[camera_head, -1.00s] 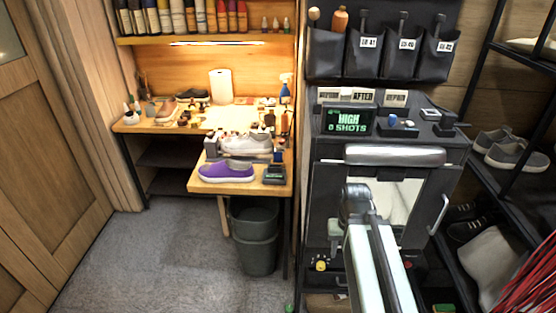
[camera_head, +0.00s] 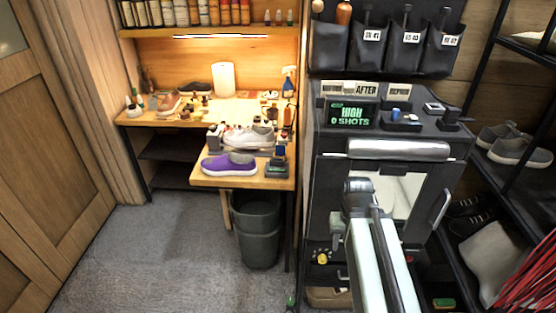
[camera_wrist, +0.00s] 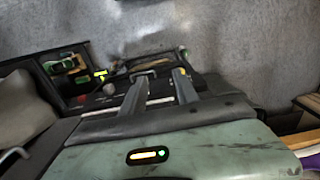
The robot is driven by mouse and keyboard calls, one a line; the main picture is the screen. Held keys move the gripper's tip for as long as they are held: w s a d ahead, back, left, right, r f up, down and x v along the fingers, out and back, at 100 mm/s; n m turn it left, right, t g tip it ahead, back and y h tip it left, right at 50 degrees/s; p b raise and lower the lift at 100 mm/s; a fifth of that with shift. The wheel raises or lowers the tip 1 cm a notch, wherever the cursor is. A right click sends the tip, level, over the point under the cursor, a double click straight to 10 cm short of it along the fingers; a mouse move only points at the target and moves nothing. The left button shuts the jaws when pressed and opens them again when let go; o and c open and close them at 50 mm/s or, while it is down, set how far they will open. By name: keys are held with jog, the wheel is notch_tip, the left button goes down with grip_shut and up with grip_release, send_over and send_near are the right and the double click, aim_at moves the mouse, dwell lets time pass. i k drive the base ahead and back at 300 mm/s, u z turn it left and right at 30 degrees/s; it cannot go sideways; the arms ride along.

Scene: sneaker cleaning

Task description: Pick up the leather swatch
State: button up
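I cannot make out a leather swatch in either view; small items on the workbench are too small to tell apart. In the wrist view, my gripper (camera_wrist: 159,80) shows two grey fingers standing apart, with no object clearly held between them. Dark clutter lies beyond the fingertips, and its distance is unclear. In the head view my pale arm reaches up from the bottom, in front of the black cabinet (camera_head: 330,195); the gripper's fingers cannot be seen there.
The wooden workbench (camera_head: 208,181) at left holds a purple sneaker (camera_head: 228,166), a white sneaker (camera_head: 250,135) and small items. A dark bin (camera_head: 257,235) stands below. Shoe racks (camera_head: 500,165) are at right. Grey floor (camera_head: 165,250) is open at left.

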aim_at(280, 149)
jog(key=z, duration=0.15)
jog(key=k, duration=0.4)
jog(key=u, duration=1.1)
jog(key=i, duration=1.5)
jog(key=u, duration=0.75)
jog(key=i, duration=1)
jog(key=u, duration=0.05)
